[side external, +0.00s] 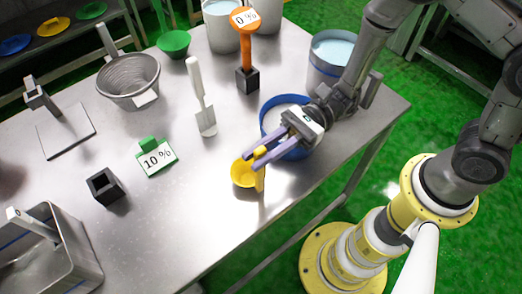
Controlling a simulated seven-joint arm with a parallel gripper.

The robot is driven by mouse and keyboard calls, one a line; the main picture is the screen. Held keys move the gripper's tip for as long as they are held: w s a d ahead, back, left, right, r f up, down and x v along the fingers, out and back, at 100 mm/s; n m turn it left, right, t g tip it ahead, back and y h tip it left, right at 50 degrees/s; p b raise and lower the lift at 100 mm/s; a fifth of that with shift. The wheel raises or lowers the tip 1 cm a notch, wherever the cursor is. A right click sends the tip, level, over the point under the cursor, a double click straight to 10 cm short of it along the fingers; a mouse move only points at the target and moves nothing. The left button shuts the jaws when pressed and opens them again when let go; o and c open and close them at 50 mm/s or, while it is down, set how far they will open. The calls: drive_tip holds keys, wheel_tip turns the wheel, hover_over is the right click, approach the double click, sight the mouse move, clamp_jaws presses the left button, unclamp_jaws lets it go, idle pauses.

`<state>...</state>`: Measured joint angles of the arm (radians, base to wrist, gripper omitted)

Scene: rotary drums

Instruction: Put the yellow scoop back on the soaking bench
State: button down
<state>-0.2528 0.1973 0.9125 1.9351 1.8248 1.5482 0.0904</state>
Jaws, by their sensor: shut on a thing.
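The yellow scoop (242,175) is near the front edge of the metal bench (200,215), right of the middle. My gripper (252,163) has its pale purple fingers shut on the scoop, with yellow showing between them. The scoop's bowl is below and left of the fingertips. I cannot tell whether the bowl touches the bench top or hangs just above it. The gripper reaches in from the right over a blue-rimmed tub (268,118) and hides part of it.
A white scraper (201,100), an orange tool in a black holder (247,78), a green 10% sign (157,158), a black square holder (107,186), and a strainer (130,80) stand around. Bins (331,60) line the back right. Bare metal lies left of the scoop.

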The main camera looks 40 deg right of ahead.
drive_tip(key=shift+f, duration=0.15)
drive_tip(key=c, duration=0.8)
unclamp_jaws()
drive_tip(key=shift+d+r, duration=0.1)
drive_tip(key=shift+r, duration=0.1)
drive_tip(key=d, duration=1.2)
drive_tip(key=s+d+r+n+g+h, duration=0.4)
drive_tip(key=s+r+n+h, duration=0.1)
drive_tip(key=s+n+h, duration=0.5)
drive_tip(key=d+r+n+t+h, duration=0.2)
drive_tip(key=d+t, duration=0.1)
drive_tip(key=d, duration=0.1)
drive_tip(key=d+r+n+t+h, duration=0.2)
drive_tip(key=d+n+t+h, duration=0.1)
drive_tip(key=d, duration=0.1)
drive_tip(key=d+r+n+t+h, duration=0.3)
drive_tip(key=d, duration=0.1)
drive_tip(key=shift+d+t, duration=0.3)
drive_tip(key=shift+d, duration=0.05)
